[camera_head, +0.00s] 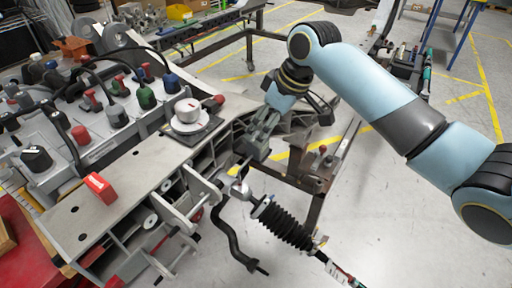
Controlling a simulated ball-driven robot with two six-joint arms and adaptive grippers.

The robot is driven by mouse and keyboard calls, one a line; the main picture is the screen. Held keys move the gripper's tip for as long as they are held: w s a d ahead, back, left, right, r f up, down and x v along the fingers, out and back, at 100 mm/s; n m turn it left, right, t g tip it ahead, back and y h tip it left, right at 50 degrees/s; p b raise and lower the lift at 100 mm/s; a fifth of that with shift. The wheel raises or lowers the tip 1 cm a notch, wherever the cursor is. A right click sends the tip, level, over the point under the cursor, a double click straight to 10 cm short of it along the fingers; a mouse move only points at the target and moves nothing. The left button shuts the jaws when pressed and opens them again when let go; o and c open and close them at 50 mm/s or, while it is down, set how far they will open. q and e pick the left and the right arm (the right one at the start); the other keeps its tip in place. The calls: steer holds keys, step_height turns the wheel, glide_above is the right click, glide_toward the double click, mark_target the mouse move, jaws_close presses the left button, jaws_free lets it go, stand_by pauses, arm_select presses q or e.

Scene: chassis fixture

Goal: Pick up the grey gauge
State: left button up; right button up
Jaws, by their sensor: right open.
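A pale grey, round, stepped object, which looks like the grey gauge (188,112), sits on a dark square plate (205,135) on the metal chassis fixture (150,160). My right gripper (252,148) hangs over the fixture's right edge, to the right of the gauge and apart from it. It is open, and nothing shows between its fingers. My right arm comes in from the right side of the picture. My left gripper is not in view.
A red block (101,188) lies on the fixture's front left. Several coloured knobs and cables crowd the left side. A black bellows rod (285,222) sticks out at the lower right. Open floor (400,235) lies to the right.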

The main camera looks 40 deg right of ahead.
mark_target(256, 136)
steer(key=x, duration=0.5)
steer(key=shift+w+f, duration=0.25)
steer(key=c, duration=0.4)
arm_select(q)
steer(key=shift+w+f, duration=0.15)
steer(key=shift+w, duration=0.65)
arm_select(e)
steer(key=shift+r, duration=0.1)
jaws_close()
steer(key=shift+r, duration=0.45)
step_height(256, 136, up, 3)
steer(key=shift+r, duration=0.1)
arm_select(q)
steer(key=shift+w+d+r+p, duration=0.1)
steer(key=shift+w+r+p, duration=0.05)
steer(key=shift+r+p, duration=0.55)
arm_select(e)
steer(key=s+d+r, duration=0.6)
steer(key=s+r, duration=0.1)
steer(key=s, duration=0.2)
steer(key=shift+s+d, duration=0.25)
steer(key=shift+d, duration=0.15)
steer(key=shift+f, duration=0.1)
